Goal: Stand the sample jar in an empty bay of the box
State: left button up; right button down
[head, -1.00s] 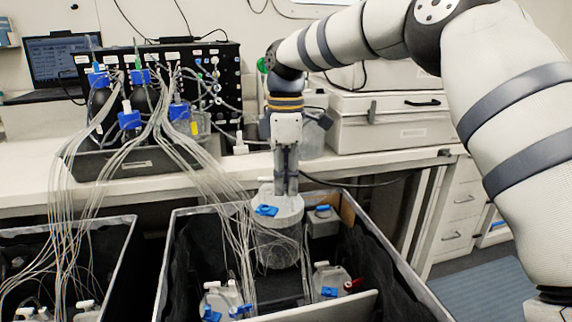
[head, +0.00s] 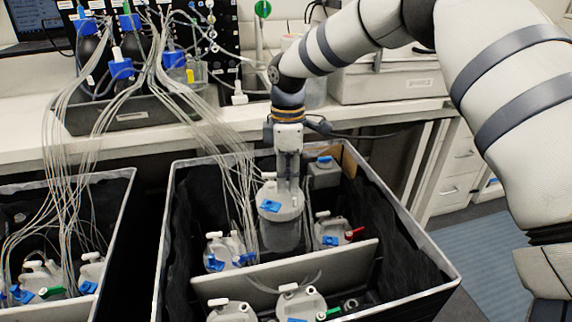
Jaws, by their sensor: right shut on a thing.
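My right gripper (head: 288,180) points straight down and is shut on the lid of the sample jar (head: 280,234). The jar is clear and upright, with a pale lid and a blue clip. It hangs inside the rear part of the dark-lined box (head: 408,222), between a jar (head: 226,249) on its left and a jar (head: 331,231) on its right. I cannot tell whether its base touches the box floor. A pale divider (head: 345,262) crosses the box in front of it. My left gripper is not in view.
A second box (head: 122,205) with jars stands at the left. Front jars (head: 300,303) sit before the divider. Bundles of thin tubes (head: 205,130) run from the bench down into both boxes, close to the held jar's left. A white case (head: 390,85) stands on the bench.

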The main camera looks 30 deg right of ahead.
aim_at(287, 196)
notch_tip(287, 196, down, 12)
jog(key=b, duration=0.3)
jog(key=shift+f, duration=0.2)
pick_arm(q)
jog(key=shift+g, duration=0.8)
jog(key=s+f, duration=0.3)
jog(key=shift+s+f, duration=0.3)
pick_arm(e)
jog(key=shift+r, duration=0.3)
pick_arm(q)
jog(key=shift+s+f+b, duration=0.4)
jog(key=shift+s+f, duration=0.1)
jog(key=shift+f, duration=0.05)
pick_arm(e)
jog(key=shift+f, duration=1.9)
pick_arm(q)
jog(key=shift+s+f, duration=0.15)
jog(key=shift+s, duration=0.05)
pick_arm(e)
jog(key=shift+s+f, duration=0.2)
jog(key=shift+f, duration=0.35)
jog(key=c, duration=1.6)
grip_release()
jog(key=shift+w, duration=0.15)
jog(key=shift+c, duration=0.2)
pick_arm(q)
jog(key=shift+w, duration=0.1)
pick_arm(e)
jog(key=shift+r, duration=0.1)
